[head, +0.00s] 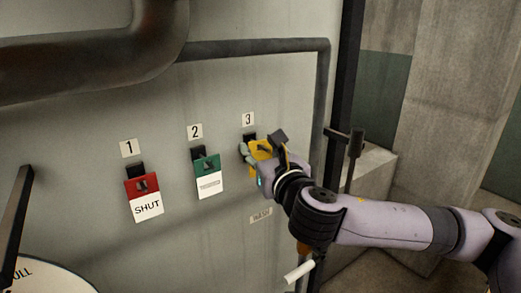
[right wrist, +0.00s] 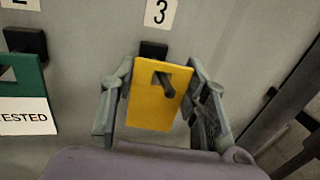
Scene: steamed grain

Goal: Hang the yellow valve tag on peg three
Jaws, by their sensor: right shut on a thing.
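The yellow valve tag (right wrist: 153,108) is between the fingers of my right gripper (right wrist: 160,88), which is shut on its side edges. In the head view the tag (head: 262,150) is partly covered by my right gripper (head: 264,156). Peg three (right wrist: 153,50) has a dark base on the panel just behind the tag's top, under the label 3 (head: 248,119). A dark peg end shows in the tag's upper hole and appears to stick out through it. My left gripper is not in view.
A red SHUT tag (head: 142,186) hangs on peg one, and a green tag (head: 207,164) hangs on peg two, close left of my gripper. A pipe (head: 250,47) runs above and down the right side. A dial (head: 45,276) sits at lower left.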

